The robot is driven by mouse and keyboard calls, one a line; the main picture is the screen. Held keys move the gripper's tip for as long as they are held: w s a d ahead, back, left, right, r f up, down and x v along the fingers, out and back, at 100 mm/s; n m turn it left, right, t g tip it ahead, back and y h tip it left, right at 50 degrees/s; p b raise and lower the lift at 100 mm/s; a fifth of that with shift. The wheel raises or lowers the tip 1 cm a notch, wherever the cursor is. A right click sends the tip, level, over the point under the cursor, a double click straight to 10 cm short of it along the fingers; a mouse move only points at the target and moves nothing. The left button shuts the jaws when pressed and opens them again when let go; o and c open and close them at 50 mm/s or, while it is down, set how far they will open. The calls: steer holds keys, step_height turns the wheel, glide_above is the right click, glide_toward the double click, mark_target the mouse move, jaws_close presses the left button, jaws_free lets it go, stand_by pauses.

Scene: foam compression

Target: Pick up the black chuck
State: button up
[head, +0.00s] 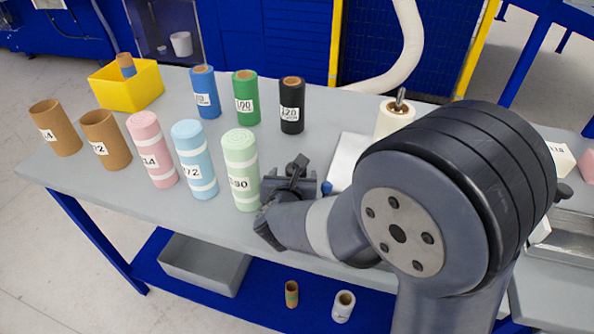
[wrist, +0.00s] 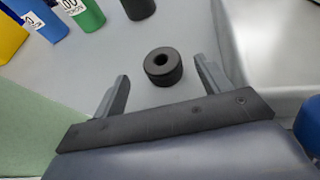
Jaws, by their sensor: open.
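The black chuck (wrist: 160,77), a short black ring with a hole in its top, stands upright on the grey table in the wrist view. It lies just ahead of my gripper (wrist: 162,70), roughly centred between the two fingers. The fingers are apart and nothing is held; I cannot tell whether their tips reach beside the chuck. In the head view my gripper (head: 290,182) is low over the table, right of the pale green roll (head: 241,165). There I cannot make out the chuck clearly, as my arm and gripper cover that area.
A black roll (head: 292,115), a green roll (head: 245,105) and a blue roll (head: 206,98) stand behind. Pink (head: 152,160) and light blue (head: 193,165) rolls stand left of the pale green one. A white plate (head: 347,158) lies right of my gripper.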

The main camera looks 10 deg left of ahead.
mark_target(290, 170)
steer(key=shift+p+x, duration=0.55)
steer(key=shift+x, duration=2.35)
steer(key=shift+d, duration=0.1)
steer(key=shift+c, duration=0.4)
steer(key=c, duration=1)
